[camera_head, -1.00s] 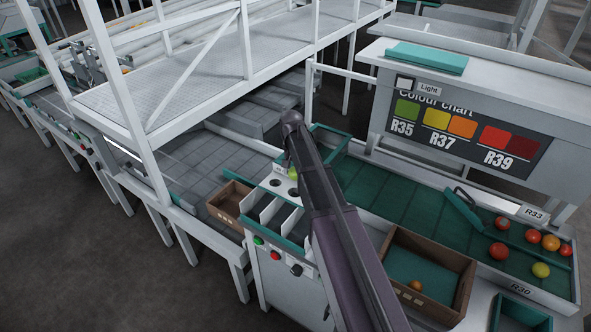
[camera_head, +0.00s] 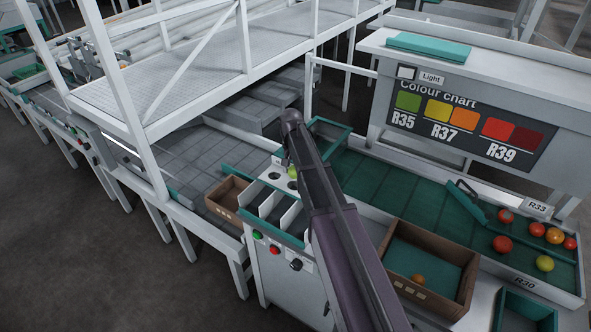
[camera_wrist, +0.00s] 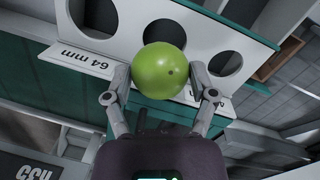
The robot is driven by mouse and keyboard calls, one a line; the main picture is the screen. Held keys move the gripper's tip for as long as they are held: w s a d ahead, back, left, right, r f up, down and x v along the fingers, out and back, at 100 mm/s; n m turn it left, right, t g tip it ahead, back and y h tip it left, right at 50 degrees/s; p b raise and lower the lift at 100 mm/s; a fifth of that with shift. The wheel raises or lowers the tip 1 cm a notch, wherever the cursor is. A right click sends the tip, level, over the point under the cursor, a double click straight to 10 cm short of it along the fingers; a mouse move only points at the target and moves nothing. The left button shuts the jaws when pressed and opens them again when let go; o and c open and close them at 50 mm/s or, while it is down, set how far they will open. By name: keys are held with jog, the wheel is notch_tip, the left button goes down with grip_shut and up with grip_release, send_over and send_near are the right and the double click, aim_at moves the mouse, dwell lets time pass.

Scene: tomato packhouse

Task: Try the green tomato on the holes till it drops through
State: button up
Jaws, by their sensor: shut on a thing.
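My gripper (camera_wrist: 164,98) is shut on the green tomato (camera_wrist: 160,70), with one finger on each side of it in the wrist view. The tomato is held in front of the white hole plate (camera_wrist: 128,42). Dark round holes show in the plate: one at the left (camera_wrist: 100,15), one at the right (camera_wrist: 226,64), and one partly hidden behind the tomato (camera_wrist: 163,31). A "64 mm" label (camera_wrist: 88,59) lies at the plate's left edge. In the head view the tomato (camera_head: 292,171) is a small green spot at the plate (camera_head: 281,162), mostly hidden by my arm.
White-walled compartments (camera_head: 272,208) stand in front of the plate, with a small brown box (camera_head: 228,194) to their left. Several tomatoes lie on the green belt (camera_head: 403,193) at right. The colour chart board (camera_head: 465,125) stands behind.

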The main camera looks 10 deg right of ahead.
jog(key=shift+f+b, duration=1.55)
jog(key=shift+f, duration=0.25)
jog(key=o, duration=0.7)
dwell(0.6)
jog(key=shift+r, duration=0.15)
jog(key=shift+r+p, duration=3.4)
jog(key=shift+p, duration=0.15)
